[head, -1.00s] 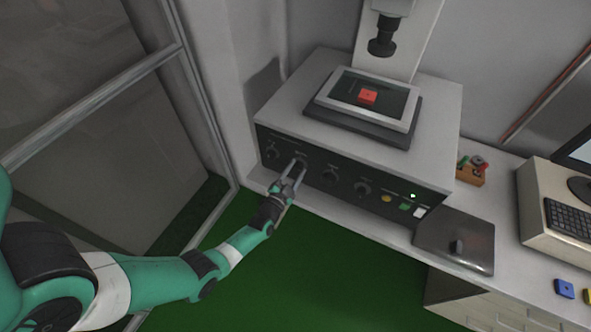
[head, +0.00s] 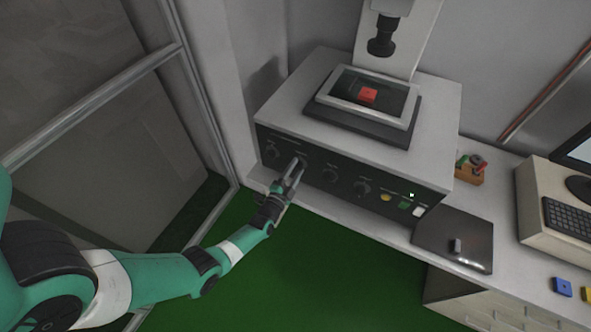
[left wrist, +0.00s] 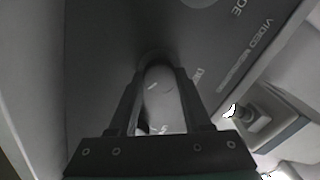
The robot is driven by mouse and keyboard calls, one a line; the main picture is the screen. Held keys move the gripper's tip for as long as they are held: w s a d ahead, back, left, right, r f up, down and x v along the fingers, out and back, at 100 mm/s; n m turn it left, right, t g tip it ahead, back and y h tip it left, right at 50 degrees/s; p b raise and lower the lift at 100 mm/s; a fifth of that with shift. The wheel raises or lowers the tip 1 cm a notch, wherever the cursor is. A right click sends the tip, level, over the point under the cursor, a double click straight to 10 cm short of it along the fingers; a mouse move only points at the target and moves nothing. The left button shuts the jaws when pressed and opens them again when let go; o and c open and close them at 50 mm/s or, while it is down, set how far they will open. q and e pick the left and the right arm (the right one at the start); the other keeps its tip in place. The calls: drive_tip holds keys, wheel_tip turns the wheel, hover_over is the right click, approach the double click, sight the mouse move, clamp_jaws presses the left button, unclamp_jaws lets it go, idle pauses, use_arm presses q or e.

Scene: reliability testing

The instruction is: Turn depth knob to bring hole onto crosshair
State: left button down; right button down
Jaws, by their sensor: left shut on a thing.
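A red block (head: 368,96) with a small dark mark on top lies on the machine's framed stage, below the black lens (head: 382,47). My left gripper (head: 297,166) is at the dark front panel (head: 315,158), with its fingers on the second knob from the left. In the left wrist view, that rounded pale knob (left wrist: 162,95) sits between the two fingers, and the gripper is shut on it. Lettering beside it is only partly readable, starting "DE". The crosshair is not visible in these views. My right gripper is not in view.
Other knobs, including the third (head: 330,175) and fourth (head: 363,187), line the panel, followed by yellow, green and white buttons. A dark pad (head: 455,240) with a small object lies to the right. A keyboard (head: 570,217) and a blue block (head: 562,286) are farther right.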

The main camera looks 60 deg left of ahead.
use_arm(q)
drive_tip(key=shift+c, duration=1.7)
unclamp_jaws()
drive_tip(key=shift+s+d, duration=0.15)
drive_tip(key=shift+s, duration=0.05)
drive_tip(key=p+v, duration=0.3)
drive_tip(key=v, duration=0.8)
